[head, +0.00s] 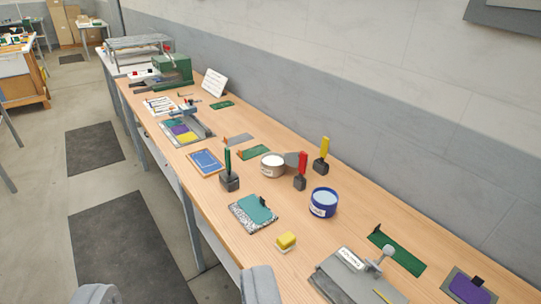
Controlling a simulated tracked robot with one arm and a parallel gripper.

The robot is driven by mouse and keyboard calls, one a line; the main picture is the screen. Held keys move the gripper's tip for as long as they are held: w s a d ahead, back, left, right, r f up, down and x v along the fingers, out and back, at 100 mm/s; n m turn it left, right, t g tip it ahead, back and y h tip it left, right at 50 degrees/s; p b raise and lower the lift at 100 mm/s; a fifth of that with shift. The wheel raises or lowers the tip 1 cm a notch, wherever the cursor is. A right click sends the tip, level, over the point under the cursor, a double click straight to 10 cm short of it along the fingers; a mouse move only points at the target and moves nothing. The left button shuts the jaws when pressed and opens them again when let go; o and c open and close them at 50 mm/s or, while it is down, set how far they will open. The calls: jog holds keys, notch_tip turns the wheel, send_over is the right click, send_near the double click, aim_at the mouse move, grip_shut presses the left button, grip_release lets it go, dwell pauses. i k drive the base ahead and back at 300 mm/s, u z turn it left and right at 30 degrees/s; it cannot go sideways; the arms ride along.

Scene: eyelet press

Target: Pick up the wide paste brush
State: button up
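Three upright tools with coloured handles and dark block-like lower ends stand on the bench: a green-handled one (229,172), a red-handled one (301,171) and a yellow-handled one (322,156). The green one has the broadest lower end, but I cannot tell for sure which is the wide paste brush. My gripper (178,291) shows at the bottom edge as two grey fingers set far apart, with nothing between them. It is open and clear of all three tools, which stand farther off and to the right.
A pale tub (272,166) and a blue tub (323,203) stand near the handles. A teal-topped pad (253,212), yellow block (286,241) and grey press plate (345,280) lie nearer. The wooden bench (225,262) runs along the wall; grey floor lies left.

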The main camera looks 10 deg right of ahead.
aim_at(326, 141)
jog(key=u, duration=1.7)
jog(key=i, duration=1.5)
jog(key=z, duration=2.75)
jog(key=i, duration=1.05)
jog(key=u, duration=0.05)
